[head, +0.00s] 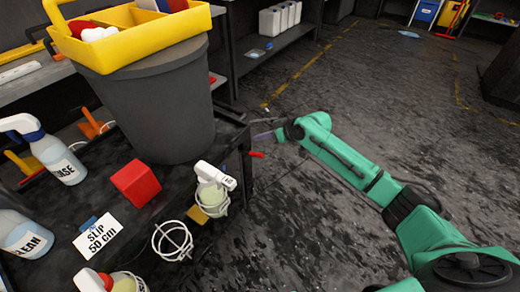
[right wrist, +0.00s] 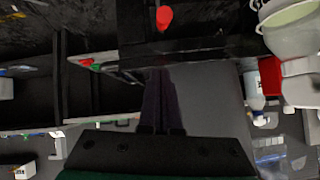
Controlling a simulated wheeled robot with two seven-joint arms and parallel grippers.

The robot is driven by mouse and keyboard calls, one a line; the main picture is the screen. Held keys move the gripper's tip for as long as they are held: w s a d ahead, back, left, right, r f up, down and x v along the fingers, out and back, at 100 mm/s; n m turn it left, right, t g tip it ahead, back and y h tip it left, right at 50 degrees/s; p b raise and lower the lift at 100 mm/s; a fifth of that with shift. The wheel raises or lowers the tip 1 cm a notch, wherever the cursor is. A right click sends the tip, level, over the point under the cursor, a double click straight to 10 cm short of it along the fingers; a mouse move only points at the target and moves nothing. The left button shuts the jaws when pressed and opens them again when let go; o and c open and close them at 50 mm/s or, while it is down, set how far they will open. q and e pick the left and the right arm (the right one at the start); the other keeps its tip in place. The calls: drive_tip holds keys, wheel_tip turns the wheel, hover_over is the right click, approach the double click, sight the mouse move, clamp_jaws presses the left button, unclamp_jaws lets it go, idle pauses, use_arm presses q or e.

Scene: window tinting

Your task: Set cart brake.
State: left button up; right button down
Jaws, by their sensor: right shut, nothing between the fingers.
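The black cart (head: 125,215) fills the left of the head view. A small red tip (head: 256,154) sticks out at its right side, probably the brake lever. A red knob (right wrist: 164,18) shows in the right wrist view, straight beyond my fingertips; it is probably the same part. My right gripper (head: 262,135) is beside the cart's right edge, close to the red tip, with a gap between them in the picture. Its dark fingers (right wrist: 160,90) are together and hold nothing. I cannot tell the depth between fingers and lever. My left gripper is out of view.
On the cart stand a grey bucket (head: 160,105) with a yellow caddy (head: 130,45), a red block (head: 136,184), spray bottles (head: 55,155) and a slip card (head: 98,236). Wire holders (head: 172,241) hang at its near edge. The floor (head: 350,100) right of the cart is clear.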

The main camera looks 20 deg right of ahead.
sight(251, 154)
drive_tip(key=f, duration=0.4)
drive_tip(key=shift+a, duration=0.35)
drive_tip(key=shift+s+d+f, duration=0.1)
drive_tip(key=shift+s+f, duration=0.2)
drive_tip(key=shift+f, duration=0.05)
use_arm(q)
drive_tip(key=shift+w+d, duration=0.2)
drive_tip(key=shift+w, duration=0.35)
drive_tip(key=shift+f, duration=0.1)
use_arm(e)
drive_tip(key=shift+f, duration=0.1)
